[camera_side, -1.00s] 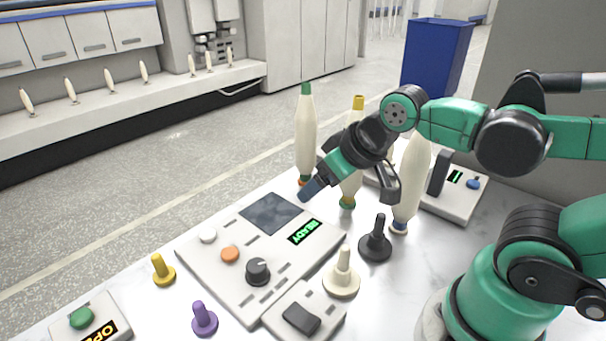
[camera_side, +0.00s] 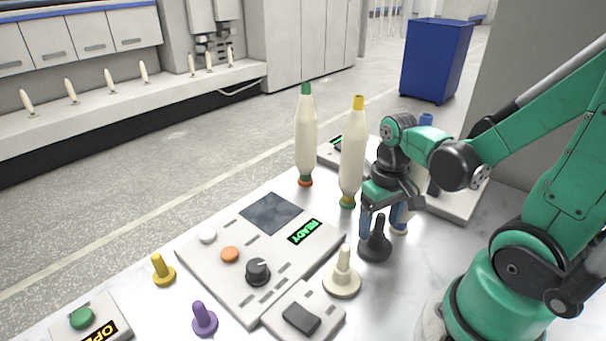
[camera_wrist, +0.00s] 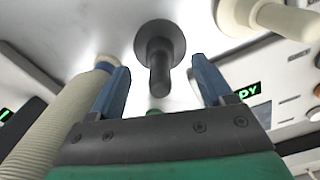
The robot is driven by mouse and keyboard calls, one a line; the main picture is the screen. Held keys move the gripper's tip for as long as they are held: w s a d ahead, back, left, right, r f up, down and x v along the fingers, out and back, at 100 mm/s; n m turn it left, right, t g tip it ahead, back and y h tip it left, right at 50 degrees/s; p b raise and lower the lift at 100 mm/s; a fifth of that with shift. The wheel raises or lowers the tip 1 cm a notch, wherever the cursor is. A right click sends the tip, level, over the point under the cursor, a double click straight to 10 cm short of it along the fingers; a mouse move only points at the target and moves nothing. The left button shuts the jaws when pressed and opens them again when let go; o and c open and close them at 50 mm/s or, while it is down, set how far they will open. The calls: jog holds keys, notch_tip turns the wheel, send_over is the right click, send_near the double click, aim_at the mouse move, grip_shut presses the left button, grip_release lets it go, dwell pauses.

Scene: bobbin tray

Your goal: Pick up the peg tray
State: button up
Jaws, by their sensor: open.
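My gripper (camera_side: 381,222) points down over a black peg with a round base (camera_side: 375,248) on the white table. Its blue fingers are open, and the peg's upright pin stands between them in the side view. In the wrist view my gripper (camera_wrist: 160,78) shows the black peg (camera_wrist: 159,45) centred between the fingers with gaps on both sides. A cream peg (camera_side: 342,278) stands just in front and left; a yellow peg (camera_side: 162,270) and a purple peg (camera_side: 204,319) stand farther left. I cannot make out a separate tray holding the pegs.
Two upright white bobbins, green-topped (camera_side: 306,135) and yellow-topped (camera_side: 351,150), stand behind my gripper. A third with a blue top (camera_side: 426,120) is mostly hidden by my arm. A control panel (camera_side: 215,272) reading READY lies left. A blue bin (camera_side: 436,62) stands on the floor beyond.

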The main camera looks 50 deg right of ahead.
jog(key=shift+f, duration=1)
grip_shut()
